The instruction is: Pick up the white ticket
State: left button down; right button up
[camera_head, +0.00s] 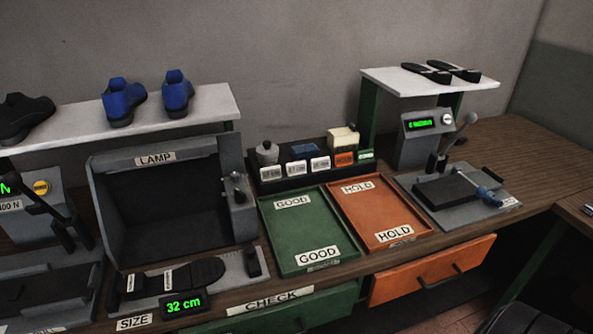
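Three small white cards (296,168) with dark print, which look like tickets, stand along the front of the black rack (285,183) at the back of the bench. The print is too small to read surely. An orange card (344,159) and a green card (366,155) stand to their right. I cannot tell which white card is the task's ticket. Neither of my grippers is in view.
The green GOOD tray (297,231) and orange HOLD tray (380,213) are empty in front of the rack. The LAMP box (165,205) stands left, with a 32 cm display (183,304) before it. A lever press (428,135) stands right.

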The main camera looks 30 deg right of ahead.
aim_at(322, 163)
jog(key=z, duration=1.25)
jog(key=i+l+u, duration=0.1)
jog(key=l, duration=0.3)
jog(key=i+l+u, duration=0.1)
jog(key=l, duration=0.25)
jog(key=i+l+u, duration=0.15)
jog(key=l, duration=0.25)
